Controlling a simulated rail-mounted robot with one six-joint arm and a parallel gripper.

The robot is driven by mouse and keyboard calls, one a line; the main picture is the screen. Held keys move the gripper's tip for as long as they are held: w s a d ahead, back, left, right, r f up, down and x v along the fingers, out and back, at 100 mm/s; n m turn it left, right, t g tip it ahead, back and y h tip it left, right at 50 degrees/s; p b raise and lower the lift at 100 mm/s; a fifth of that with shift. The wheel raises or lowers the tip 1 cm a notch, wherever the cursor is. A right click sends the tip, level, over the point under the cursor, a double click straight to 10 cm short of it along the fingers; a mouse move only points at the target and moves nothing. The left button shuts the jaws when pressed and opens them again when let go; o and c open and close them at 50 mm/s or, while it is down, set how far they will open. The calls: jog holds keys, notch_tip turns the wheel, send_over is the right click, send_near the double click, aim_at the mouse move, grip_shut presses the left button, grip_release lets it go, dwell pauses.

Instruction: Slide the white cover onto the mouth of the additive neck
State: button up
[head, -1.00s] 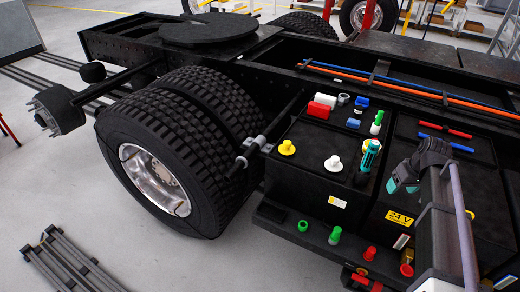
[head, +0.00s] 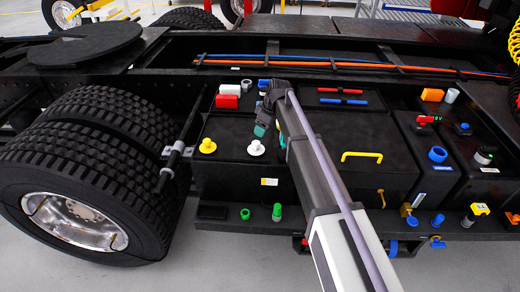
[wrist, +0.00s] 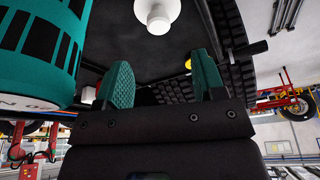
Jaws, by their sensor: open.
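A white round piece (head: 256,148), with a wide flange and a short raised stub, sits on top of the black box. I take it for the white cover. It shows at the top edge of the wrist view (wrist: 158,15). My gripper (head: 260,131) is just above it in the head view. In the wrist view its two teal fingers (wrist: 157,85) are apart with nothing between them, and the white piece lies beyond them. A teal bottle (wrist: 38,50) is close beside my gripper; my arm mostly hides it in the head view. I cannot tell which part is the additive neck.
A yellow round piece (head: 207,146) sits left of the white one. Red (head: 227,101) and blue (head: 263,84) parts stand behind. A yellow handle (head: 361,156) is on the box to the right. A big tyre (head: 75,205) stands at the left.

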aim_at(256, 143)
jog(key=b+x, duration=0.5)
jog(key=x, duration=0.1)
jog(key=shift+a, duration=0.2)
jog(key=b+x, duration=0.5)
jog(key=shift+w+d+f, duration=0.15)
jog(key=shift+w, duration=0.1)
jog(key=shift+s+r, duration=0.1)
jog(key=shift+r, duration=0.2)
jog(key=c, duration=1)
